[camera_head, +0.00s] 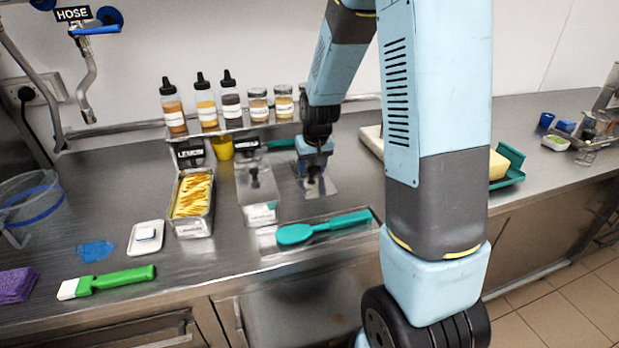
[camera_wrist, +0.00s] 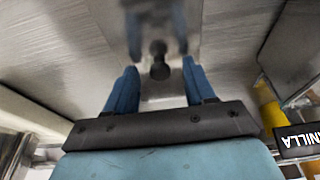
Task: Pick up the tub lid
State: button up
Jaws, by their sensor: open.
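The tub lid is a flat, shiny plate with a dark round knob; in the wrist view the lid (camera_wrist: 160,92) lies on the steel counter with its knob (camera_wrist: 159,68) showing between my fingers. My gripper (camera_wrist: 158,66) is open, pointing down, with one blue finger on each side of the knob. I see gaps between the fingers and the knob. How high the fingertips are above the lid is hard to tell.
A tub of yellow ice cream (camera_head: 191,228) stands at left. A teal spatula (camera_head: 322,228) lies on a tray in front. A bottle shelf (camera_head: 232,128) and the vanilla sign (camera_wrist: 302,140) are close behind. A pale board (camera_head: 372,140) lies to the right.

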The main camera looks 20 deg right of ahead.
jog(key=shift+c, duration=0.2)
grip_shut()
dwell(0.3)
